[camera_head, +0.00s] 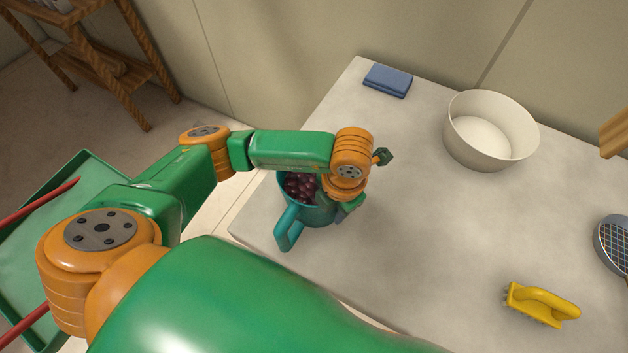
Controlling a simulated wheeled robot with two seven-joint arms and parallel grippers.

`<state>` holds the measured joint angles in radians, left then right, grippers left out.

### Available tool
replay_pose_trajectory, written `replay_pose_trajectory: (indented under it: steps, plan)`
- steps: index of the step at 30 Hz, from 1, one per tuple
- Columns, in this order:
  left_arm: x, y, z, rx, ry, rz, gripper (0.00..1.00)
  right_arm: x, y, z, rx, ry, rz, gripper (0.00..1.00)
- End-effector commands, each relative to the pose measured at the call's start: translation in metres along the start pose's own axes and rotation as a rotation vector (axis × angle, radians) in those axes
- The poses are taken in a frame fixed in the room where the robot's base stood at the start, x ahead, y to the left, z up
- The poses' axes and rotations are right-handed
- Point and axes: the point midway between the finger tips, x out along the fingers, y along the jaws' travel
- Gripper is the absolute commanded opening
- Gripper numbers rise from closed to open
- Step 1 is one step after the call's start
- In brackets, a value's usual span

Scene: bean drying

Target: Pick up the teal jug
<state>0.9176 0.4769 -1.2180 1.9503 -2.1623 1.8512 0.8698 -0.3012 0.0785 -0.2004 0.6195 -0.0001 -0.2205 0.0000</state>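The teal jug (288,227) stands upright near the left edge of the pale table, in the head view. Its handle points toward the lower left, and dark red beans (299,186) show inside it. My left gripper (345,206) points down at the jug's right side, overlapping its rim in the picture. The wrist covers the right part of the jug. The fingertips are mostly hidden, so I cannot tell whether they touch or grip the jug. My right gripper is out of view.
A white bowl (457,146) and a folded blue cloth (388,80) are at the back of the table (420,240). A yellow-handled brush (541,304) and a round mesh strainer (613,245) lie at the right. The table's middle is clear. A green tray (25,235) is at far left.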

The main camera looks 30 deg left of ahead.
Motion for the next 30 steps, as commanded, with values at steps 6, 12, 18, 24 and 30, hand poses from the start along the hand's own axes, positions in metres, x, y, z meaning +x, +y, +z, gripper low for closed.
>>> replay_pose_trajectory:
  steps: [6, 12, 18, 24, 30]
  plan:
    - [-0.0001, -0.0003, 0.0, 0.0, 0.0, -0.001, 0.02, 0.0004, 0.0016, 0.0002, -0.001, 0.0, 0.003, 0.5]
    - [-0.0003, -0.0004, 0.0, 0.0, 0.0, -0.001, 0.0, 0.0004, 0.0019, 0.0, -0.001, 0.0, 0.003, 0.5]
    - [-0.0004, -0.0004, 0.0, 0.0, 0.0, -0.001, 0.0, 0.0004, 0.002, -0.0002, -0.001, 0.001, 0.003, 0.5]
    - [-0.0005, -0.0003, 0.0, 0.0, 0.0, -0.001, 0.0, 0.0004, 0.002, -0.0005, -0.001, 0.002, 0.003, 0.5]
    - [-0.0006, -0.0003, 0.0001, 0.0, 0.0, -0.001, 0.0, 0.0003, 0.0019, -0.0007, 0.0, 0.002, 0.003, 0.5]
